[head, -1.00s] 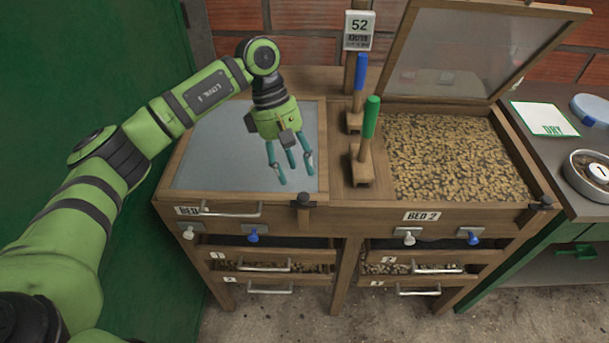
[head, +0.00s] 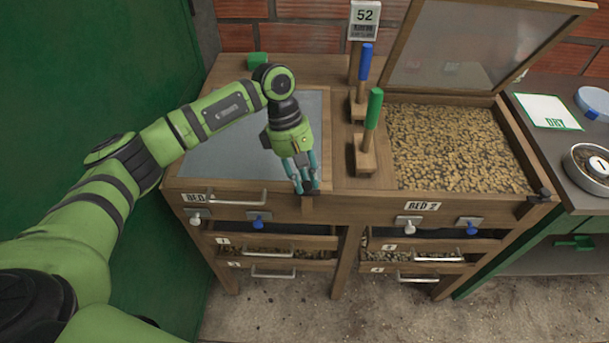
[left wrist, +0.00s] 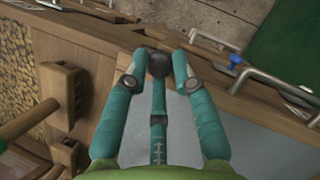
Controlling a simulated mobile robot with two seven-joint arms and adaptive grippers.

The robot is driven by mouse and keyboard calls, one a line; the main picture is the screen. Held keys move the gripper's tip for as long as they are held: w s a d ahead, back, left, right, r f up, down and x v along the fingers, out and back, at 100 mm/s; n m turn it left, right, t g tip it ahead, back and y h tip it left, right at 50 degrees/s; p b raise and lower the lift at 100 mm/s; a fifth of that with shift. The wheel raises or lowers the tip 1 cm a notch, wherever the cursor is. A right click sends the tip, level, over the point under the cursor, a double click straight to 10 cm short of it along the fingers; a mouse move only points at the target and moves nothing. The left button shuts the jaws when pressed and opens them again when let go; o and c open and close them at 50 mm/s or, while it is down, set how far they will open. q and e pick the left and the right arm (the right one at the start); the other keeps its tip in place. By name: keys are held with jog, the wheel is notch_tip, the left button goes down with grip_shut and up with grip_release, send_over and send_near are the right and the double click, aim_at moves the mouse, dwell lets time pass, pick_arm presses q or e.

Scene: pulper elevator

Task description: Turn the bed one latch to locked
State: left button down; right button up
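The bed one latch is a small dark knob (left wrist: 158,64) at the front right corner of bed one's frame. It shows between my left fingertips in the left wrist view and is mostly hidden by them in the head view. My left gripper (head: 307,188) points down at that corner, its teal fingers apart around the knob; I cannot tell whether they touch it. Bed one (head: 240,150) has its grey lid down. The bed two latch (head: 543,194) is a similar dark knob at that bed's right corner. My right gripper is not in view.
Scrapers with a blue handle (head: 365,62) and a green handle (head: 374,108) stand on the divider right of my left gripper. Bed two's lid (head: 485,45) stands raised. A bar handle (head: 235,199) and a blue valve (head: 258,221) project from bed one's front.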

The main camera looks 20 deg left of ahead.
pick_arm(q)
jog(key=n+t+b, duration=0.1)
jog(key=n+b, duration=0.2)
jog(key=shift+s+f+h, duration=0.15)
jog(key=shift+h, duration=0.25)
jog(key=n+t+b, duration=0.2)
jog(key=n+b, duration=0.1)
jog(key=n, duration=0.2)
jog(key=shift+s+b, duration=0.15)
jog(key=shift+b, duration=0.25)
jog(key=n+t+b, duration=0.1)
jog(key=n+b, duration=0.1)
jog(key=n+t+y+b, duration=0.1)
jog(key=n+b, duration=0.1)
jog(key=n, duration=0.1)
jog(key=shift+s+d+b, duration=0.1)
jog(key=shift+s+b, duration=0.1)
jog(key=shift+b, duration=0.1)
jog(key=n+t+y+b, duration=0.1)
jog(key=n+b, duration=0.2)
jog(key=n, duration=0.1)
jog(key=shift+d+r, duration=0.1)
jog(key=shift+r, duration=0.1)
jog(key=shift+r+n, duration=0.1)
jog(key=shift+n, duration=0.4)
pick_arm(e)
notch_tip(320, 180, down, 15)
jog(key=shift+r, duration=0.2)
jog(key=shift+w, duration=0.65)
